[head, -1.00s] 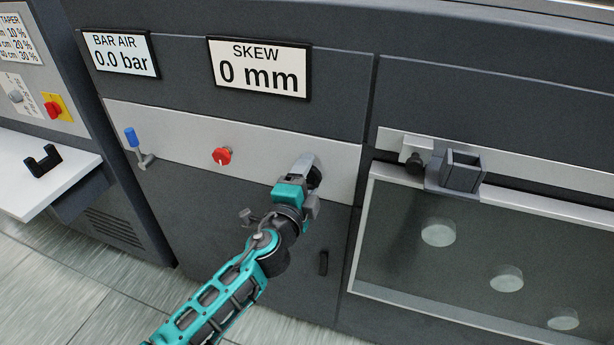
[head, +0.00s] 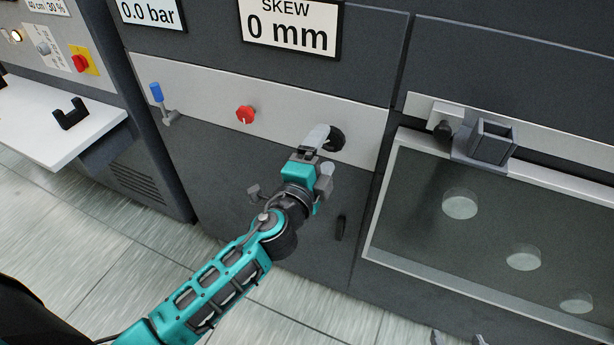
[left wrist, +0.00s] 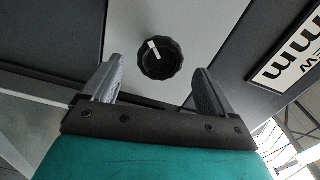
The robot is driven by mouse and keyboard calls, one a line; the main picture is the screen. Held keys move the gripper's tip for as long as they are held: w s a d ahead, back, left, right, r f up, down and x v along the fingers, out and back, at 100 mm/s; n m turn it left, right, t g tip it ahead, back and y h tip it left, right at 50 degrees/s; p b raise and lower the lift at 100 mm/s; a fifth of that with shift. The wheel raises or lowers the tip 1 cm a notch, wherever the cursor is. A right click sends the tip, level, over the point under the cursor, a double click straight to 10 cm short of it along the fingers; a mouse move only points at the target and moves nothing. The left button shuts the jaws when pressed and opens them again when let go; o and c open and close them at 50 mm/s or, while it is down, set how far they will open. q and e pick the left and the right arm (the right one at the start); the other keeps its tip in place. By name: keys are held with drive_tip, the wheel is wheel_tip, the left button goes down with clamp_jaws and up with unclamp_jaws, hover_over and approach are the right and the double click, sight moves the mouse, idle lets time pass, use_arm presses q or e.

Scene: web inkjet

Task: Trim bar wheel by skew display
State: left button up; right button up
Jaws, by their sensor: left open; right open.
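The bar wheel is a round black knob (head: 337,139) on the light strip of the dark machine panel, below the skew display (head: 290,26), which reads 0 mm. In the left wrist view the wheel (left wrist: 159,58) is ribbed, with a white mark pointing up and slightly left. My left gripper (head: 319,148) is open in front of the wheel. Its two fingers (left wrist: 155,88) lie to either side below the wheel in the wrist view, apart from it. In the head view one finger hides the wheel's left edge. My right gripper (head: 457,340) shows only its open fingertips at the bottom edge.
A red knob (head: 245,114) and a blue-handled lever (head: 158,92) are left of the wheel. A bar air display (head: 151,12) reads 0.0 bar. A glass-fronted cover (head: 430,210) with a grey box (head: 485,140) is at right. A white shelf (head: 60,120) juts out at left.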

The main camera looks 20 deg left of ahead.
use_arm(q)
drive_tip(key=s+b, duration=0.1)
drive_tip(key=s, duration=0.7)
drive_tip(key=shift+a, duration=0.15)
use_arm(e)
drive_tip(key=shift+w+a+f, duration=0.15)
drive_tip(key=shift+a+f, duration=0.15)
use_arm(q)
drive_tip(key=shift+s, duration=0.1)
drive_tip(key=s+a+f+n+g+h+p, duration=0.1)
drive_tip(key=s+f+n+g+p, duration=0.2)
drive_tip(key=s+f+n+g, duration=0.4)
drive_tip(key=s+f+n, duration=0.4)
drive_tip(key=f+n, duration=0.3)
drive_tip(key=f, duration=0.1)
drive_tip(key=shift+a, duration=0.2)
use_arm(e)
drive_tip(key=r, duration=0.1)
drive_tip(key=d+r, duration=0.1)
drive_tip(key=shift+s+r, duration=0.2)
drive_tip(key=shift+r, duration=0.1)
use_arm(q)
drive_tip(key=shift+s+r+p, duration=0.1)
drive_tip(key=shift+p, duration=0.2)
drive_tip(key=shift+c, duration=0.2)
use_arm(e)
drive_tip(key=shift+c, duration=0.2)
